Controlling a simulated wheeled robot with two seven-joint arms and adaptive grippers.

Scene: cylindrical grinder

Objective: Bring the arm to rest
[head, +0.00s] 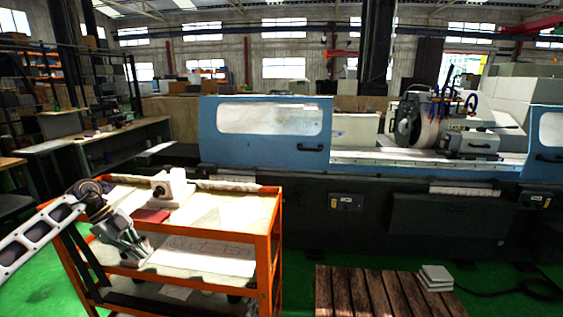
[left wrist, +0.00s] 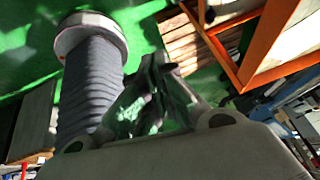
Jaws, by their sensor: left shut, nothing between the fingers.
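My left arm comes in from the left in the head view, and its gripper (head: 138,250) hangs at the left front of the orange cart (head: 265,245). It points down and to the right. In the left wrist view the gripper's fingers (left wrist: 158,85) are together with nothing between them, over green floor. The cart's orange frame (left wrist: 235,70) shows at the upper right of that view. My right gripper is not in either view.
A white block-like device (head: 172,188) and a dark red flat item (head: 151,215) lie on the cart top. The blue-doored grinder (head: 265,150) stands behind. A wooden pallet (head: 385,292) with white plates (head: 435,276) lies at front right. Green floor shows between cart and pallet.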

